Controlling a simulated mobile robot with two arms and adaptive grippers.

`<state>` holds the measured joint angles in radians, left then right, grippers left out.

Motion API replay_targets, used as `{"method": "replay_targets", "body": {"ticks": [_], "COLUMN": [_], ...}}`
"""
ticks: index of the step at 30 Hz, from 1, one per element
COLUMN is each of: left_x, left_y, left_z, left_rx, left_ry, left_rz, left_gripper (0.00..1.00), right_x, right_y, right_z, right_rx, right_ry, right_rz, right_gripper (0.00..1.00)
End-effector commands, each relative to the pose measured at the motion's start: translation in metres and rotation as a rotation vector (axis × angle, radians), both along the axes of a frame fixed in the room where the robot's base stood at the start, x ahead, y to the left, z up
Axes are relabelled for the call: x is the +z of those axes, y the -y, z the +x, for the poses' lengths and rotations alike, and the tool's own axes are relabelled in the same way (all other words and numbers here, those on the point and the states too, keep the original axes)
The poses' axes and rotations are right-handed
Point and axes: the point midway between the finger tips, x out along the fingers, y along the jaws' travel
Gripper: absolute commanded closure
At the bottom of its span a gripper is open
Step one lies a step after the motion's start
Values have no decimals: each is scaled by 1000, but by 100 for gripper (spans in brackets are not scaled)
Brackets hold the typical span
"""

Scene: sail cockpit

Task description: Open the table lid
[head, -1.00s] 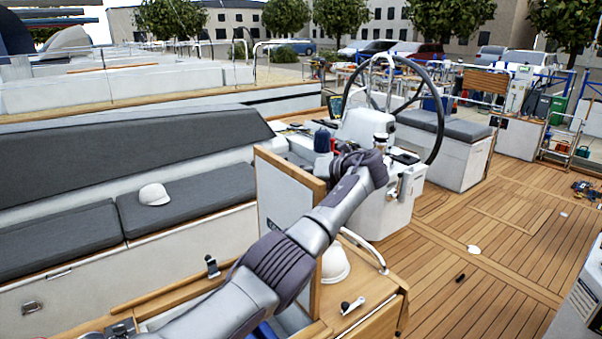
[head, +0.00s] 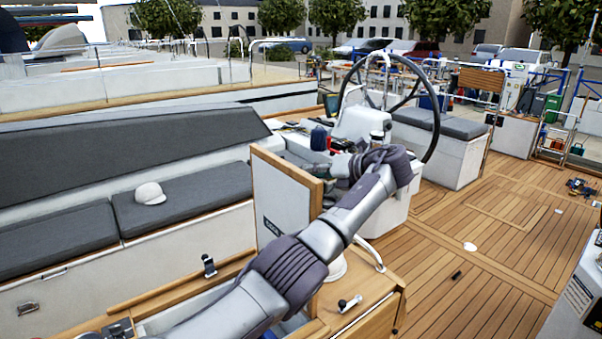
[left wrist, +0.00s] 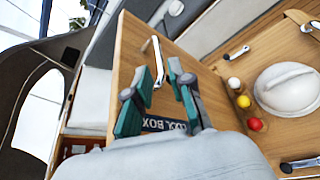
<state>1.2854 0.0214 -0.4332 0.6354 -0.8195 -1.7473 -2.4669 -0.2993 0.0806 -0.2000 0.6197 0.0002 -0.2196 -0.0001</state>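The table lid (head: 284,178) stands upright in the head view, with a white face and a wooden edge. A dark label shows low on its white face. In the left wrist view the wooden lid (left wrist: 190,82) fills the middle and carries a metal handle (left wrist: 158,62) and a box label (left wrist: 163,125). My left gripper (left wrist: 155,88) is open, its two teal fingers spread over the wood on either side of the handle's lower end. I cannot tell whether they touch it. In the head view the left hand (head: 345,166) is beside the lid's right side. The right gripper is not in view.
An open compartment lies below the lid. The steering wheel (head: 436,118) stands behind. The deck (head: 490,240) at right is mostly clear.

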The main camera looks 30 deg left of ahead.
Motion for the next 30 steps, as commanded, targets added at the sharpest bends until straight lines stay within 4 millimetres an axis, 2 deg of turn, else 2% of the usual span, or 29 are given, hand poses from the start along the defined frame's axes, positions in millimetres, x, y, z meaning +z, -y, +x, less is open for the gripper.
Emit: {"method": "replay_targets", "body": {"ticks": [3,9,30], "left_x": [9,16,18], "left_y": [23,45,50], "left_z": [-3,-7,-8], "left_rx": [-2,1,2], "left_ry": [2,-2,-2], "left_rz": [-1,-1,-1], "left_gripper": [78,78,78], "right_x": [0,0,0], "right_y": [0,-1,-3], "right_z": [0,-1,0], "right_rx": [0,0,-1], "right_ry": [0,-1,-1], "right_rz": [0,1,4], "right_gripper": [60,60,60]}}
